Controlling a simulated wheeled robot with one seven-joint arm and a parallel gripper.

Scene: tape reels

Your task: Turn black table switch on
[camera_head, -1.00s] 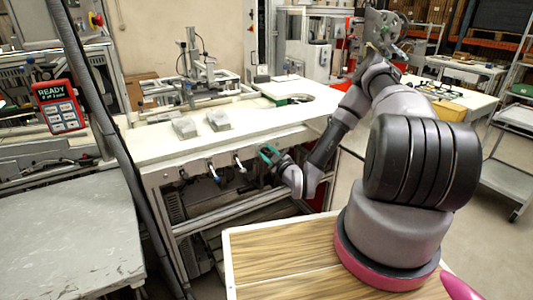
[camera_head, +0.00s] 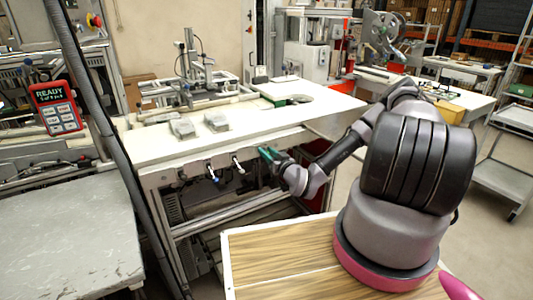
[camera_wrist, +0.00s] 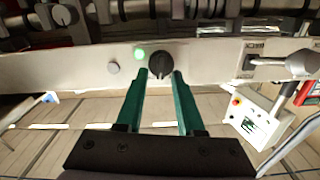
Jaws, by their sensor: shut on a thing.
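The black table switch (camera_wrist: 159,60) is a round knob with a raised grip on the table's front panel (camera_wrist: 90,70), seen in the wrist view. Its grip looks about upright. A green light (camera_wrist: 139,54) glows just left of it. My gripper (camera_wrist: 161,75) has its two green fingers at the knob, one tip on each side, shut on it. In the head view my gripper (camera_head: 267,155) is at the front edge of the white table (camera_head: 260,125), and the knob is hidden there.
A white box with a red button (camera_wrist: 252,115) is at the right in the wrist view. Levers (camera_head: 211,172) stick out of the table front. A grey table (camera_head: 65,235) stands at the left.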

